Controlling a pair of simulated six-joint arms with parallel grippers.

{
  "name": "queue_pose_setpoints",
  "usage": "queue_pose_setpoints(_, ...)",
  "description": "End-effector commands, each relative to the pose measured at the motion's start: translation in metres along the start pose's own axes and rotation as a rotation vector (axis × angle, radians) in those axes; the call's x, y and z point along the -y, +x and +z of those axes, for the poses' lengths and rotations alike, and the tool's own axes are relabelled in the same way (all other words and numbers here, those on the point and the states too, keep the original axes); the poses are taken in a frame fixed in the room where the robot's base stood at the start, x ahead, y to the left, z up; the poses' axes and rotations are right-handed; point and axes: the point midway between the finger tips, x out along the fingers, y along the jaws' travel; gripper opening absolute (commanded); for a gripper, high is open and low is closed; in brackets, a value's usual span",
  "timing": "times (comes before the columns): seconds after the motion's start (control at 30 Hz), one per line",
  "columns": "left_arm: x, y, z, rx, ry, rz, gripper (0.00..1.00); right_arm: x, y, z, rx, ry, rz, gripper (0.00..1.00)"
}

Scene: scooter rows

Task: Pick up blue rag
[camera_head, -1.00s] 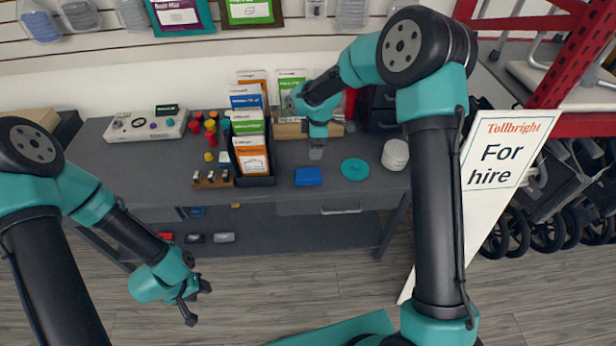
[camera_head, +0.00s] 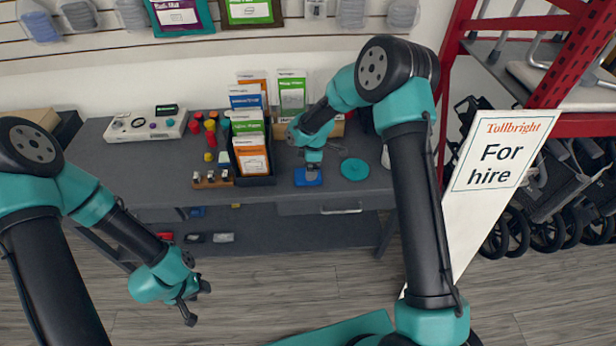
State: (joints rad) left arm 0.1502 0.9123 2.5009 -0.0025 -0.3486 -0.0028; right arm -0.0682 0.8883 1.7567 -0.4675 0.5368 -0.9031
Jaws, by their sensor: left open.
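The blue rag (camera_head: 301,179) is a small, flat, folded-looking rectangle on the grey bench top, right of the leaflet rack. My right gripper (camera_head: 313,171) points down right over it and covers part of its upper edge. Whether the fingers touch it, and whether they are open or shut, is too small to tell. My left gripper (camera_head: 196,301) is open and empty, in front of the bench at the lower left, far from the rag.
The leaflet rack (camera_head: 252,181) stands close to the rag's left. A teal disc (camera_head: 354,169) lies to its right, with a white round item (camera_head: 386,158) partly behind my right arm. A white "For hire" sign (camera_head: 494,165) leans at the right.

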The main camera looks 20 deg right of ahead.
Motion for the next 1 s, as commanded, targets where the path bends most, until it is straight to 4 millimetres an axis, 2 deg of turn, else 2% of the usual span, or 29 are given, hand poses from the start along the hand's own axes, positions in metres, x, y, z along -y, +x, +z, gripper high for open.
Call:
queue_pose_setpoints(0.13, 0.000, 0.000, 0.000, 0.000, 0.000, 0.000, 0.43, 0.001, 0.009, 0.000, 0.000, 0.000, -0.002, 0.99)
queue_pose_setpoints(0.4, 0.000, 0.000, 0.000, 0.000, 0.000, 0.000, 0.43, 0.003, 0.044, -0.001, 0.000, 0.000, -0.002, 0.99)
queue_pose_setpoints(0.5, 0.000, 0.000, 0.000, 0.000, 0.000, 0.000, 0.43, 0.003, 0.051, -0.001, 0.000, 0.000, -0.001, 0.99)
queue_pose_setpoints(1.0, 0.000, 0.000, 0.000, 0.000, 0.000, 0.000, 0.43, 0.002, 0.052, -0.001, 0.000, 0.000, -0.001, 0.98)
